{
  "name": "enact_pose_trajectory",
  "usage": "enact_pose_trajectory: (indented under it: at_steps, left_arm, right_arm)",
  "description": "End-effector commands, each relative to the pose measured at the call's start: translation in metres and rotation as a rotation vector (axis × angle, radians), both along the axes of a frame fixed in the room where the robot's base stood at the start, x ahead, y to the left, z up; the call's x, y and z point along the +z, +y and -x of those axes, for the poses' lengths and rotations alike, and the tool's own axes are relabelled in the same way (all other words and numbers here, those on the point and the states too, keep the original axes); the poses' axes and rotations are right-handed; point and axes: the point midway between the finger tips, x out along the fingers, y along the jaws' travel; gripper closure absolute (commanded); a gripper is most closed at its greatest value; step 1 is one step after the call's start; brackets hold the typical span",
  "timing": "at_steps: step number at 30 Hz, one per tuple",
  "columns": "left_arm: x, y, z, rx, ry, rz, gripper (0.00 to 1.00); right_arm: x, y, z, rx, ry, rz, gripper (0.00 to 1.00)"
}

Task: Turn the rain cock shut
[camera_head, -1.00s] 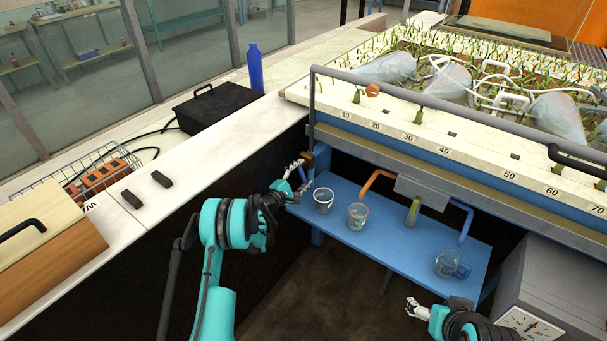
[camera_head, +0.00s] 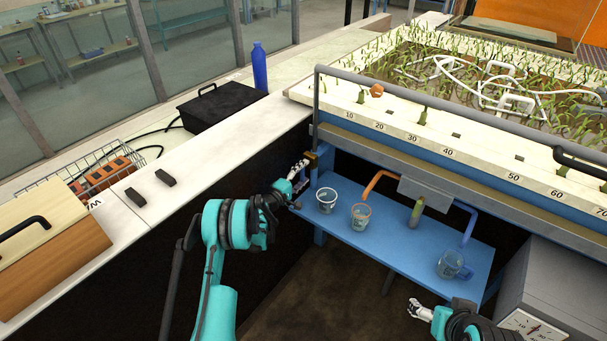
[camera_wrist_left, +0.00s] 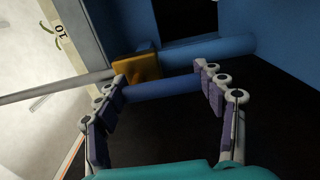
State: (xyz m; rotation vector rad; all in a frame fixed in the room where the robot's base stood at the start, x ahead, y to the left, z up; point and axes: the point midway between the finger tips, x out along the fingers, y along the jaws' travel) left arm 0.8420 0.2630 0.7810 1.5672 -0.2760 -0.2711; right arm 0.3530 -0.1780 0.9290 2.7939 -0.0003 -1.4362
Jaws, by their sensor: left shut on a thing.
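The rain cock's brass body (camera_head: 311,160) sits at the flume's near left corner; it also shows in the left wrist view (camera_wrist_left: 137,68). Its blue lever (camera_wrist_left: 165,88) runs sideways from the brass body in the left wrist view, roughly in line with the blue pipe (camera_wrist_left: 210,52) behind. My left gripper (camera_head: 300,177) is shut on the lever, with a finger to either side of it in the wrist view. In the head view the fingers hide most of the lever. My right gripper (camera_head: 418,308) is low, near the bottom edge, away from the cock; its finger state is unclear.
A blue shelf (camera_head: 395,243) under the flume carries several cups, including a white-rimmed one (camera_head: 326,199). An orange pipe (camera_head: 376,178) bends down above it. A black box (camera_head: 216,108) and a blue bottle (camera_head: 259,68) stand on the left ledge. Seedlings (camera_head: 470,70) fill the flume bed.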

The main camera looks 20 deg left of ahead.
Motion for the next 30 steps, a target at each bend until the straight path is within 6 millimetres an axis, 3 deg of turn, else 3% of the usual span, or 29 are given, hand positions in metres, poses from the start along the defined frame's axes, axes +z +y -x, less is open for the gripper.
enact_pose_trajectory:
  at_steps: [7,8,10,22,26,30]
  left_arm:
    - [0.000,-0.001,0.000,-0.001,0.000,-0.004,0.82]
    - [0.000,-0.001,0.000,-0.001,0.000,-0.004,0.25]
    - [0.000,-0.001,0.000,-0.001,0.000,-0.003,0.09]
    - [0.000,0.002,0.004,0.000,0.000,-0.001,0.09]
    - [0.000,0.009,0.021,0.001,0.000,-0.001,0.09]
    - [0.000,0.019,0.050,0.002,0.000,-0.002,0.09]
  right_arm:
    - [0.000,0.000,0.000,0.000,0.000,0.000,0.22]
    - [0.000,0.000,0.000,0.000,0.000,0.000,0.22]
    - [0.000,0.000,0.000,0.000,0.000,0.000,0.22]
    - [0.000,0.000,0.000,0.000,0.000,0.000,0.22]
    - [0.000,0.000,0.000,0.000,0.000,0.000,0.22]
    - [0.000,0.000,0.000,0.000,0.000,0.000,0.22]
